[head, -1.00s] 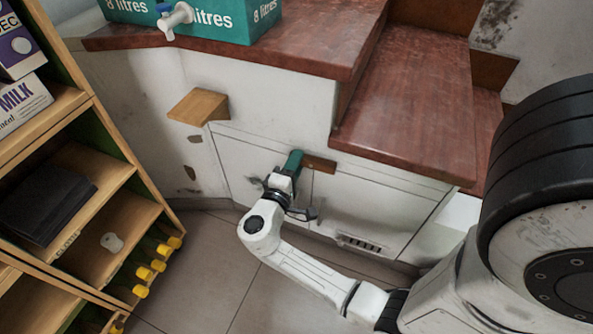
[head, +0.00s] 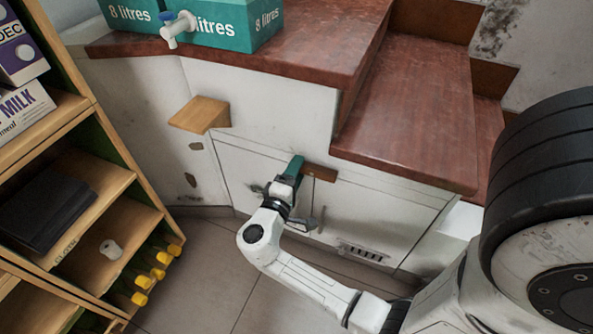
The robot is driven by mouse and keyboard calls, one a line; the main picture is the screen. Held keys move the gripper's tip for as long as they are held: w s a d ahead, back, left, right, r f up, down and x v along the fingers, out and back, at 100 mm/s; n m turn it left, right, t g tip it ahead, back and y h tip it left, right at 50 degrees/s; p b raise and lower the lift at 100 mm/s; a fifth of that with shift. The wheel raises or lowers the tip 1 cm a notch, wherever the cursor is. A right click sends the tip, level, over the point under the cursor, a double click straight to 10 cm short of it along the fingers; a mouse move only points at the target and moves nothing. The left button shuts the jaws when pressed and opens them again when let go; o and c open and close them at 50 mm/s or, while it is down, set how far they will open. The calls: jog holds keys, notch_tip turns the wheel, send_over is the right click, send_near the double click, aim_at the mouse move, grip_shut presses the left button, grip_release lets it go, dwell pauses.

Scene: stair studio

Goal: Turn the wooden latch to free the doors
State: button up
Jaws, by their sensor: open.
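The wooden latch (head: 322,173) is a short brown bar lying roughly level across the top of the seam between two white cupboard doors, the left door (head: 245,170) and the right door (head: 370,215), under the stairs. Both doors look closed. My gripper (head: 294,166) is open, its green fingers at the latch's left end, in front of it. The fingers hide that end, so I cannot tell whether they touch it or straddle it.
A wooden block (head: 201,114) juts from the wall above the left door. Red-brown stair treads (head: 410,120) overhang the right door. A shelf unit (head: 95,180) with bottles (head: 150,272) stands at left. Teal boxes (head: 235,25) sit on the top step. The tiled floor (head: 215,265) is clear.

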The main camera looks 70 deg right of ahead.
jog(key=a+p, duration=0.2)
jog(key=a, duration=0.8)
jog(key=shift+w+a, duration=0.25)
jog(key=shift+w, duration=0.05)
jog(key=shift+s+d, duration=0.1)
